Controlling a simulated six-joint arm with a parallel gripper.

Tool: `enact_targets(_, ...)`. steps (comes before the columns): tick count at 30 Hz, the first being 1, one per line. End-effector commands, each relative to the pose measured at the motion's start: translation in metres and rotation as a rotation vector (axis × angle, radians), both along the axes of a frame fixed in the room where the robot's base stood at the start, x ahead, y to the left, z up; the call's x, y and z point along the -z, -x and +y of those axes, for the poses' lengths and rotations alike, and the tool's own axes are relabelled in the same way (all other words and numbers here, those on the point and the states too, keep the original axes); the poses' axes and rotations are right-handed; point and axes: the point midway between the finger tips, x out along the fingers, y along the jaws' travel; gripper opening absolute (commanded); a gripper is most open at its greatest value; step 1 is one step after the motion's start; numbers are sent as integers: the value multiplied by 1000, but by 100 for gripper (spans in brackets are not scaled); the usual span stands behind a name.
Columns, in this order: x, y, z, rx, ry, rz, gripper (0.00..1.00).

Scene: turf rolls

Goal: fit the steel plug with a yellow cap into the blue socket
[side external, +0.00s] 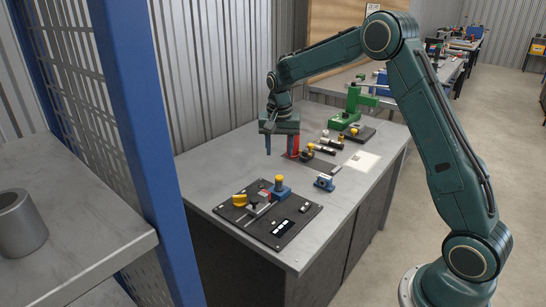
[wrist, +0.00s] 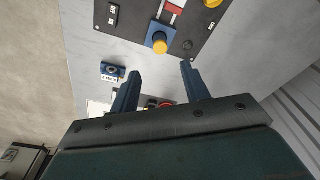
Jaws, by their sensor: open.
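A yellow cap (side external: 279,180) stands upright at a blue block (side external: 283,193) on the dark board. The wrist view shows the same yellow cap (wrist: 159,44) over the blue block (wrist: 154,30). No steel shows below the cap, and I cannot tell how deep it sits. A separate small blue block (side external: 324,183) with a round dark opening lies on the bare bench; it also shows in the wrist view (wrist: 113,72). My gripper (side external: 281,152) is open and empty, above the bench behind the board. Its fingers (wrist: 160,72) are apart, clear of the cap.
The dark board (side external: 262,233) also carries a yellow knob (side external: 240,200), a red piece and white labels. Behind my gripper are several dark cylindrical parts (side external: 327,144) and a green press (side external: 347,108). A blue post (side external: 143,150) stands at the left. The bench front right is clear.

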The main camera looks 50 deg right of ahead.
Motion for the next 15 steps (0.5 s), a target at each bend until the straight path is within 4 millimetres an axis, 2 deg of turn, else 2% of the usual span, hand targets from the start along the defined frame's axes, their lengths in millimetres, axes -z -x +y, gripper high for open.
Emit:
enact_targets(8, -34, 19, 17, -81, 7, -31, 46)
enact_targets(15, -82, 60, 44, -218, 21, -79, 46)
